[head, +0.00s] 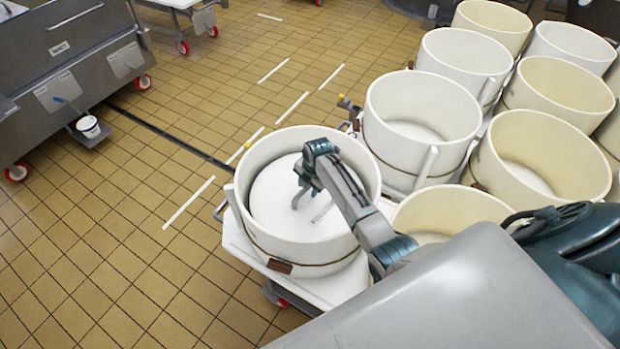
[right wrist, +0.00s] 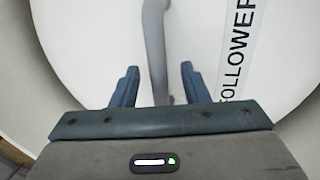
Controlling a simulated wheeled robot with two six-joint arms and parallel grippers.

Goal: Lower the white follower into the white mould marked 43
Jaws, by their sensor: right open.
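The white follower (head: 275,200), a round disc, lies inside the near white mould (head: 255,235), below its rim. I cannot tell how deep it sits or whether it is quite level. No number 43 is readable on this mould. My right gripper (head: 300,195) reaches over the rim, low above the follower. In the right wrist view the follower (right wrist: 100,40) fills most of the picture and its label reads FOLLOWER. A grey bar handle (right wrist: 155,50) runs between the fingers of the open right gripper (right wrist: 158,78), apart from both. My left gripper is not in view.
The mould stands on a white wheeled platform (head: 240,240). Several other moulds crowd the right, the nearest white one (head: 380,140) just behind. A steel vat (head: 60,60) with a white bucket (head: 88,126) stands at left. Tiled floor (head: 110,230) is clear between.

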